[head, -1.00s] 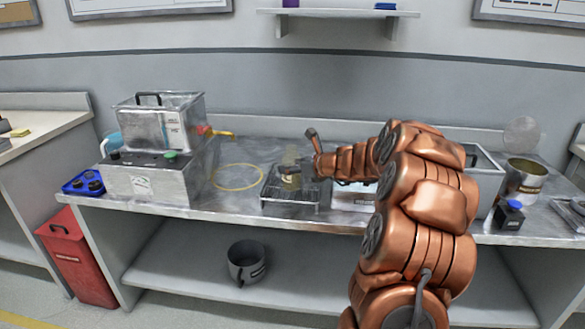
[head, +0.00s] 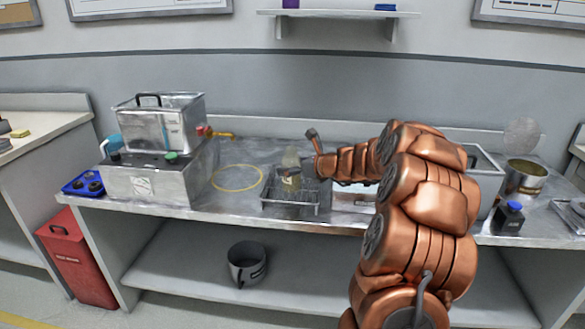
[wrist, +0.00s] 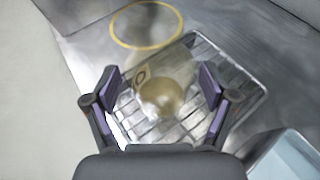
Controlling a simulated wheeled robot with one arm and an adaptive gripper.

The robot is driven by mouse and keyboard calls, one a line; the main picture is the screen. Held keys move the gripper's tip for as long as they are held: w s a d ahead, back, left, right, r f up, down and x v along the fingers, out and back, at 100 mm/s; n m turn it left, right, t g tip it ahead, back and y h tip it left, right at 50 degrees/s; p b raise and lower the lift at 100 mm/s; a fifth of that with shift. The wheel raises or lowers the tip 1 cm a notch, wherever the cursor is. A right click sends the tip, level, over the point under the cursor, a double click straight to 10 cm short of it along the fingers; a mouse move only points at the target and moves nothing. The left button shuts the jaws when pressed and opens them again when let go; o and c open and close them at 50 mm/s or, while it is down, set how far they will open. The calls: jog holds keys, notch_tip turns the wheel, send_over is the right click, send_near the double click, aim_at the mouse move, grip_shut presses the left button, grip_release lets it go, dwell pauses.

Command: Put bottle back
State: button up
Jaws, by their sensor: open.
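A clear bottle (head: 291,172) with yellowish-brown liquid stands on the wire rack (head: 290,208) of a metal tray on the bench. In the wrist view the bottle (wrist: 160,97) shows from above, and the rack (wrist: 240,95) spreads under and around it. My gripper (wrist: 160,82) is open, with one purple-padded finger on each side of the bottle. Gaps show between the pads and the bottle. A yellow ring (head: 238,191) is marked on the bench left of the rack; it also shows in the wrist view (wrist: 146,47). In the head view the fingers are hard to make out.
A metal bath unit (head: 150,180) stands left of the ring, with a blue tray (head: 84,183) beside it. A metal pot (head: 525,178) and a blue-capped dark bottle (head: 509,217) are at the right. The ring's inside is clear.

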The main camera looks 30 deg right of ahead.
jog(key=p+v, duration=0.1)
jog(key=v, duration=1.1)
jog(key=s+a+f+n+g+y, duration=0.15)
jog(key=a+n, duration=0.35)
jog(key=a, duration=0.6)
jog(key=s+a+n+g+y, duration=0.1)
jog(key=a+n+g+y, duration=0.3)
jog(key=a, duration=0.6)
jog(key=s+a+f+n+g+h, duration=0.25)
jog(key=s+a+n+g, duration=0.25)
jog(key=s+a+n, duration=0.7)
jog(key=s+d+f+n+g+h, duration=0.1)
jog(key=s+f+n+g+h, duration=0.1)
jog(key=s+n, duration=0.4)
jog(key=s+d+f+n+g+h, duration=0.1)
jog(key=s+f+n+g+h, duration=0.2)
jog(key=s, duration=1.4)
jog(key=n+h, duration=0.1)
jog(key=n, duration=0.2)
jog(key=shift+f+g, duration=0.3)
jog(key=shift+g, duration=0.05)
jog(key=shift+s+d, duration=0.1)
jog(key=shift+s, duration=0.05)
